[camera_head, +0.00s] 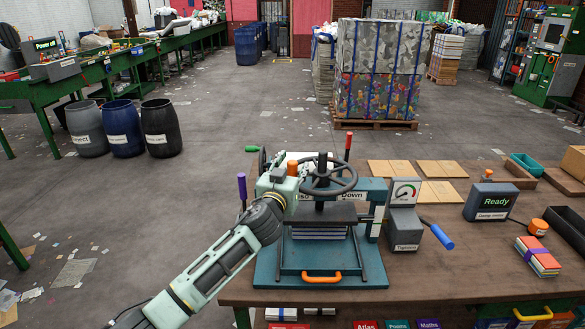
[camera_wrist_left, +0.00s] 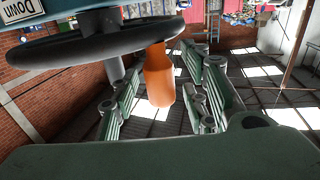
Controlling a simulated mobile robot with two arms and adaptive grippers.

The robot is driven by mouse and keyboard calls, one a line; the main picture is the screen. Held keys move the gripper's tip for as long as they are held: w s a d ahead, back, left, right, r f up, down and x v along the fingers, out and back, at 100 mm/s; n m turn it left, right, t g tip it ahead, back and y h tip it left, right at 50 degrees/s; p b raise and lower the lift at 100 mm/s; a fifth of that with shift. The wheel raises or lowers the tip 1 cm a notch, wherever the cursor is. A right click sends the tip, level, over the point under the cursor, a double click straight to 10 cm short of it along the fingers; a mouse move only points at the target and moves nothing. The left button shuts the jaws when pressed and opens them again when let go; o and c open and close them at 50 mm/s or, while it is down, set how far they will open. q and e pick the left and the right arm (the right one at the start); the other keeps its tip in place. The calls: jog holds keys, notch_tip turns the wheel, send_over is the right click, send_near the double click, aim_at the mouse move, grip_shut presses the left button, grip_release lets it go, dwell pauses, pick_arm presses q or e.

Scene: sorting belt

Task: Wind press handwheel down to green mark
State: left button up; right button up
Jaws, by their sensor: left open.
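The press (camera_head: 375,195) stands on the table with a dark handwheel (camera_head: 338,182) on top. The wheel has an upright orange handle (camera_head: 292,168) on its left side. My left gripper (camera_head: 282,183) is at that handle. In the left wrist view, the orange handle (camera_wrist_left: 158,80) hangs from the dark wheel (camera_wrist_left: 85,45) between the two green fingers, which stand open (camera_wrist_left: 162,97) with room on both sides. A stack of sheets (camera_head: 320,232) lies under the press plate. A gauge (camera_head: 405,191) with a red-and-green dial stands right of the press. My right gripper is out of view.
Other levers rise around the press: purple (camera_head: 242,186), green (camera_head: 252,149) and red (camera_head: 348,141). A blue-handled lever (camera_head: 441,236) sticks out beside the gauge. A display reading "Ready" (camera_head: 491,201) and a strapped bundle (camera_head: 538,257) are further right.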

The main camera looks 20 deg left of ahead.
pick_arm(q)
grip_shut()
dwell(0.4)
